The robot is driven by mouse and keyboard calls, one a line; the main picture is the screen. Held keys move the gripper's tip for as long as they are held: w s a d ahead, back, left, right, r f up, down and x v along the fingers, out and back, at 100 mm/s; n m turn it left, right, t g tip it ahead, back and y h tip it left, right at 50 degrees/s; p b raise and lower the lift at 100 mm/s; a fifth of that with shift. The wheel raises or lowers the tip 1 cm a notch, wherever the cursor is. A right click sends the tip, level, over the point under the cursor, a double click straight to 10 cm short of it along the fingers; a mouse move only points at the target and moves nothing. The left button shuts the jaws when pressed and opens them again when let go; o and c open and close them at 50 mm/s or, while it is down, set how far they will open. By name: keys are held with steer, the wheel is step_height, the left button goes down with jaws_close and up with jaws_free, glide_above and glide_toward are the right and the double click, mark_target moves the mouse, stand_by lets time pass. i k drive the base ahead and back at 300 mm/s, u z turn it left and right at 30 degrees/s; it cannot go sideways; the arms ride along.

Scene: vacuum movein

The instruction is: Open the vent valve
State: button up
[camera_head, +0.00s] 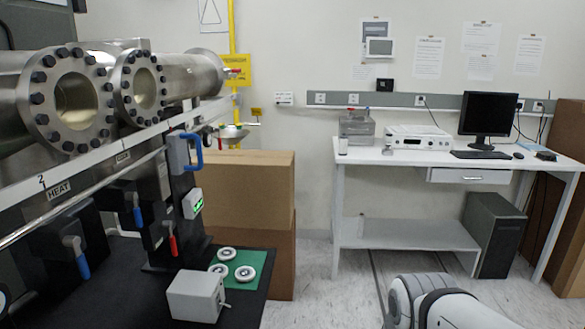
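The vacuum rig stands at the left. On its front are two valve levers with blue grips, one at the lower left (81,264) and one further right (138,212), and one lever with a red grip (172,242). All three grips hang downward. A larger blue handle (192,151) sits higher on a grey body. A small valve with a red part (233,131) is at the rig's far end, by the wall. I cannot tell which one is the vent valve. A white link of my arm shows at the bottom right; my gripper is not in view.
White flanged discs (245,273) lie on a green mat (259,258) beside a grey box (196,295) on the black bench top. Cardboard boxes (262,190) stand behind. A white desk (410,157) with a monitor (489,113) is at the right. Floor between is clear.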

mark_target(216, 130)
steer(key=z, duration=0.4)
steer(key=i, duration=1.5)
steer(key=u, duration=0.4)
steer(key=i, duration=0.7)
steer(key=u, duration=0.6)
